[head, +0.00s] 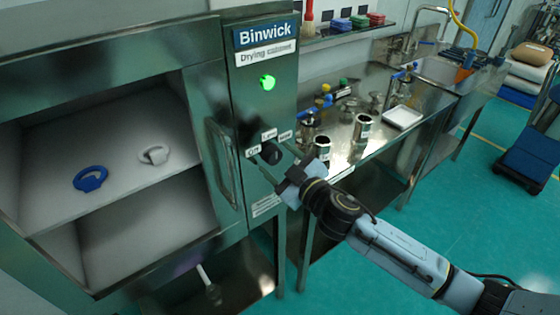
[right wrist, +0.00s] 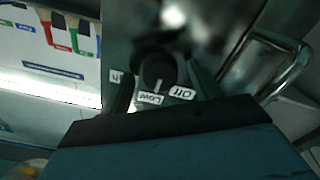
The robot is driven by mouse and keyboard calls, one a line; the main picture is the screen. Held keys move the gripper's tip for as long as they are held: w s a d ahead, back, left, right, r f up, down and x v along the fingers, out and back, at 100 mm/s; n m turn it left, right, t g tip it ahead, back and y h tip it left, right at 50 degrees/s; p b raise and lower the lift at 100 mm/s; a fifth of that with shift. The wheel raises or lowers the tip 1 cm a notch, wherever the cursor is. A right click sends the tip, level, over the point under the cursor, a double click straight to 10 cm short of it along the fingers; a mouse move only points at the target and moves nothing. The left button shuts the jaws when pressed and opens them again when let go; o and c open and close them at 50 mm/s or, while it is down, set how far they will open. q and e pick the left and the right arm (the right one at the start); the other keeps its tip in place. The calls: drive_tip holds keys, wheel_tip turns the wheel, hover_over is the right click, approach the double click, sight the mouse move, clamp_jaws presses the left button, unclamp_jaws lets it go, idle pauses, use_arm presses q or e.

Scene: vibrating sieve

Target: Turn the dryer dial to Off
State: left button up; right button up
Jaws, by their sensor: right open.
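The dryer dial (head: 271,154) is a black round knob on the front panel of the Binwick drying cabinet (head: 262,75). In the right wrist view the dial (right wrist: 158,70) has a white mark pointing at the Low label (right wrist: 151,99). The Off label (right wrist: 182,92) is to the right of Low, and a partly hidden label (right wrist: 117,76) is to the left. My right gripper (right wrist: 165,80) is open, with one finger on each side of the dial. Whether the fingers touch it I cannot tell. My left gripper is out of view.
A green lamp (head: 267,82) glows above the dial. The cabinet's door handle (head: 222,165) is just left of it. A steel bench with cups (head: 363,128) is on the right.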

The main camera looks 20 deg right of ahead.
drive_tip(key=c, duration=1)
drive_tip(key=shift+o, duration=0.2)
drive_tip(key=n+p, duration=0.1)
drive_tip(key=n, duration=0.4)
drive_tip(key=shift+r+n+p, duration=0.1)
drive_tip(key=shift+n+p, duration=0.2)
drive_tip(key=n+p, duration=0.1)
drive_tip(key=n, duration=0.5)
drive_tip(key=shift+n, duration=0.3)
drive_tip(key=o, duration=1)
drive_tip(key=shift+c, duration=0.2)
